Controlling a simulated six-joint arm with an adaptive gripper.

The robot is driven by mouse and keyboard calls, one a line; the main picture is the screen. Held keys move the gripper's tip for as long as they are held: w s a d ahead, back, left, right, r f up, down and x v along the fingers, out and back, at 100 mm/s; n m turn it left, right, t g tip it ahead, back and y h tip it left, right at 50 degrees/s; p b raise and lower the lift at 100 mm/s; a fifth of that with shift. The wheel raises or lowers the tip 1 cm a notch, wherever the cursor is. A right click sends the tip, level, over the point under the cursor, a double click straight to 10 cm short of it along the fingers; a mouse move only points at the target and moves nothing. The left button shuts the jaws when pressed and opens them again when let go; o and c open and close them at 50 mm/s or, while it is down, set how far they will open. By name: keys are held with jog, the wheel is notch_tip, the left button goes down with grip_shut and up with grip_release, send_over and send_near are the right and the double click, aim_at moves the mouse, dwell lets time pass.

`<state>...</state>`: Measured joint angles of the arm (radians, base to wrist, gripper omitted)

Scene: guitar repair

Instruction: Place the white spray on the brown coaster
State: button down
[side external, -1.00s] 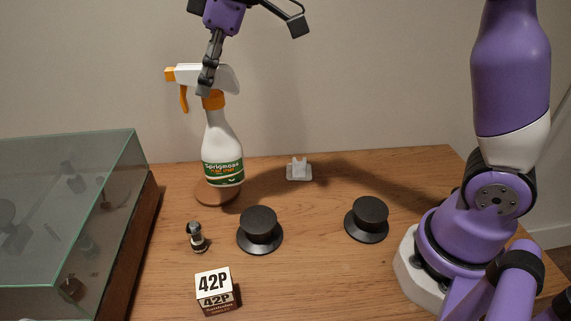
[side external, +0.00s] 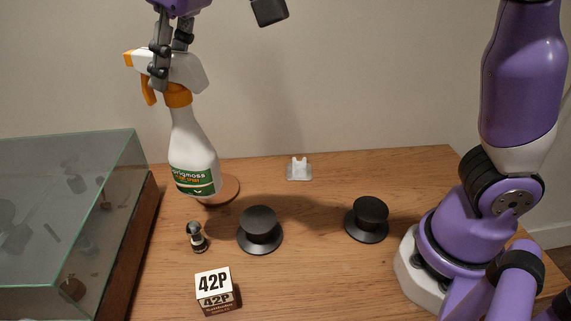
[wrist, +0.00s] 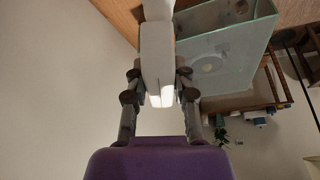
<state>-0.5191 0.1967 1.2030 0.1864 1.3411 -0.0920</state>
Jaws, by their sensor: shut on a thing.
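The white spray (side external: 194,140) is a white bottle with an orange collar, an orange trigger and a green label. My gripper (side external: 160,82) is shut on its white head from above and holds it slightly tilted. In the wrist view, the white head (wrist: 157,60) sits between the two fingers of my gripper (wrist: 160,90). The brown coaster (side external: 229,188) is a round disc on the table, partly hidden behind the bottle's lower right side. The bottle's base overlaps the coaster's left part in the side view. I cannot tell whether they touch.
A glass-topped case (side external: 66,215) stands close on the left. A small dark figure (side external: 197,237), two black knobs (side external: 260,230) (side external: 369,219), a 42P box (side external: 215,291) and a small white holder (side external: 299,169) stand on the wooden table (side external: 330,270). The table's middle front is clear.

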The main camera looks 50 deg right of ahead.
jog(key=shift+w+d+f, duration=0.2)
jog(key=shift+d+f, duration=0.05)
jog(key=shift+d, duration=0.05)
jog(key=w+d+f, duration=0.7)
jog(key=d+f, duration=0.1)
jog(key=f, duration=0.2)
jog(key=shift+w+f, duration=0.25)
jog(key=shift+f, duration=0.2)
jog(key=c, duration=0.7)
grip_release()
